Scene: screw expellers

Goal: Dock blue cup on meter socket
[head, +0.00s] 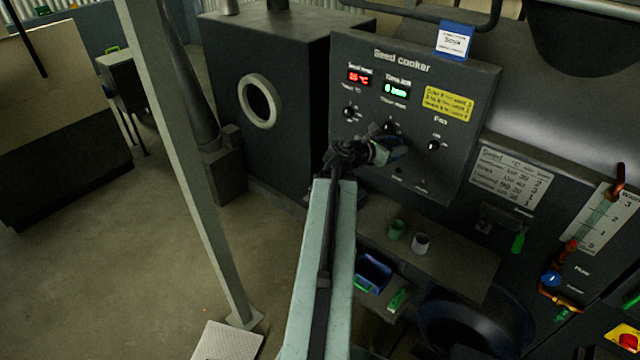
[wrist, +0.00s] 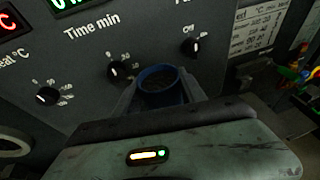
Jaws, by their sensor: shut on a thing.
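The blue cup (wrist: 161,74) is between the two fingers of my gripper (wrist: 160,92) in the wrist view, with its open rim facing up toward the camera. My gripper is shut on it. In the head view my gripper (head: 380,152) is in front of the lower part of the seed cooker panel (head: 415,110), below the time knob. The blue cup (head: 397,150) shows there only as a small dark blue patch, partly hidden by the gripper. I cannot clearly pick out the meter socket in either view.
A shelf (head: 455,262) below the panel carries a green cup (head: 397,229) and a whitish cup (head: 420,244). A blue bin (head: 374,272) sits under it. Knobs stick out of the panel near my gripper. A green tag (head: 518,242) hangs at right.

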